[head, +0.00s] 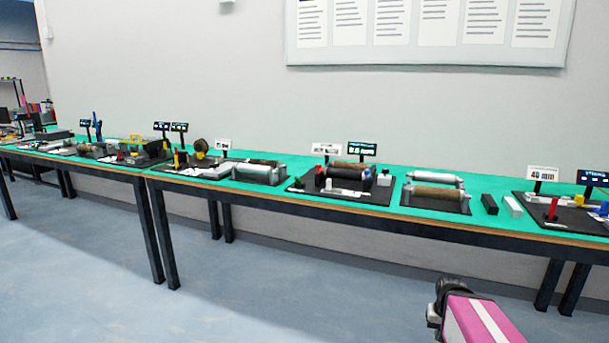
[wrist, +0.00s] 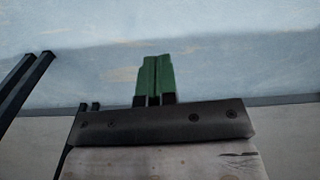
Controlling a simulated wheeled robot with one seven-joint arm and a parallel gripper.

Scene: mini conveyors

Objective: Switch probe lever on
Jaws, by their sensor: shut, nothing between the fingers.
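My gripper (wrist: 154,80) shows in the wrist view with its two green fingers together and nothing between them. It points at the blue floor, away from any device. In the head view only a pink part of my arm shows at the lower right; the fingers are out of that view. I cannot tell which part is the probe lever.
A long green-topped table (head: 295,211) runs along the wall with several roller devices and small displays on it. A roller unit (head: 436,197) and two small blocks (head: 501,205) lie right of the middle. Dark table legs (head: 165,235) stand below. The floor (head: 250,290) in front is clear.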

